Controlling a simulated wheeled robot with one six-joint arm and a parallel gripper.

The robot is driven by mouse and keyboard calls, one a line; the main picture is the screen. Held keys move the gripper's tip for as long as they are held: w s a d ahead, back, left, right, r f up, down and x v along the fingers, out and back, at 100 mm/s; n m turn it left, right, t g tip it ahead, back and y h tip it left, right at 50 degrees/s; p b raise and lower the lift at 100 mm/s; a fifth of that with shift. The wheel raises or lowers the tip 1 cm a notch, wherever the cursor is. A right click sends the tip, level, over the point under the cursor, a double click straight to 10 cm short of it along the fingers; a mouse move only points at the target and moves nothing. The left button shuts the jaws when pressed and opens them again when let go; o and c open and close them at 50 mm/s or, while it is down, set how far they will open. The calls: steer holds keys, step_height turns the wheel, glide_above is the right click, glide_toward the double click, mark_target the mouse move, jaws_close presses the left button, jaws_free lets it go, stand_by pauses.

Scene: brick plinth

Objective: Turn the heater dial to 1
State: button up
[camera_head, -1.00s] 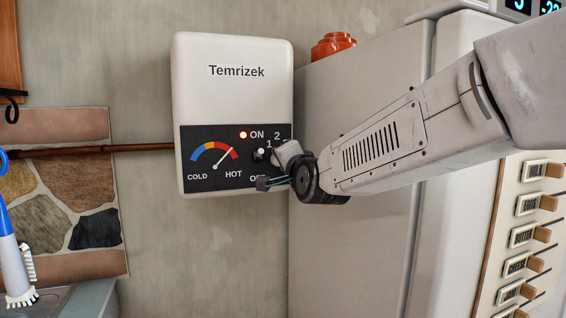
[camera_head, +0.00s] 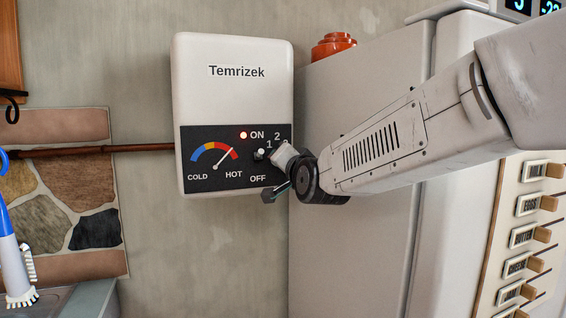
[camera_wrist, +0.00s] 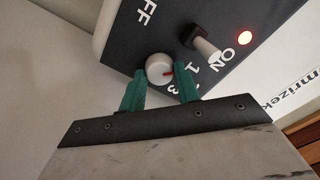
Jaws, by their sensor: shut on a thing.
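The white heater (camera_head: 231,90) hangs on the wall, with a black control panel (camera_head: 210,165) on its lower part. In the wrist view its round pale dial (camera_wrist: 159,68) sits between the two green fingers of my gripper (camera_wrist: 161,82), which is shut on it. A red mark on the dial points right, roughly toward the label 1; the right finger partly covers the numbers. In the head view my gripper (camera_head: 283,183) is at the panel's right edge, and I cannot make out the dial clearly there.
A toggle switch with a pale tip (camera_wrist: 205,45) stands out close beside the right finger. A red lamp (camera_wrist: 244,38) is lit by ON. A tall white cabinet (camera_head: 350,240) stands right of the heater, with an orange object (camera_head: 333,46) on top.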

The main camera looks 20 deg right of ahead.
steer(key=shift+f, duration=0.1)
steer(key=o, duration=1)
steer(key=shift+c, duration=0.2)
steer(key=shift+s, duration=0.1)
steer(key=s, duration=0.7)
steer(key=shift+s, duration=0.3)
